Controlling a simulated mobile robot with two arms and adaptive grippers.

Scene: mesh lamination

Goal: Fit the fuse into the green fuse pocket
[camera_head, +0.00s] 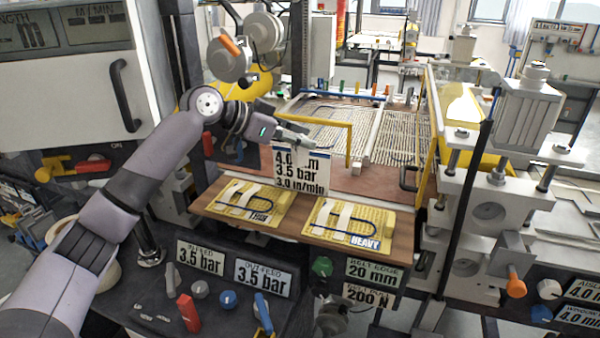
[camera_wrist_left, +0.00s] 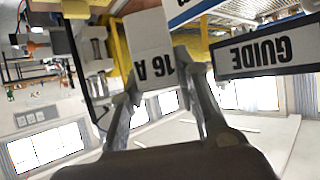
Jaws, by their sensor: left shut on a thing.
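My left gripper (camera_head: 298,139) reaches in from the left, above the machine bed and just over a white sign reading 3.5 bar. In the left wrist view its two fingers (camera_wrist_left: 164,88) are shut on the fuse (camera_wrist_left: 151,45), a white block marked 16 A that appears upside down. In the head view the fuse is too small to make out clearly at the fingertips. I cannot pick out the green fuse pocket in either view. My right gripper is not in view.
A yellow frame (camera_head: 349,145) stands close to the right of my left gripper. Two yellow sample boards, one marked HEAVY (camera_head: 352,222), lie on the wooden shelf below. A GUIDE sign (camera_wrist_left: 265,55) shows upside down beside the fuse. A white press column (camera_head: 520,130) stands at right.

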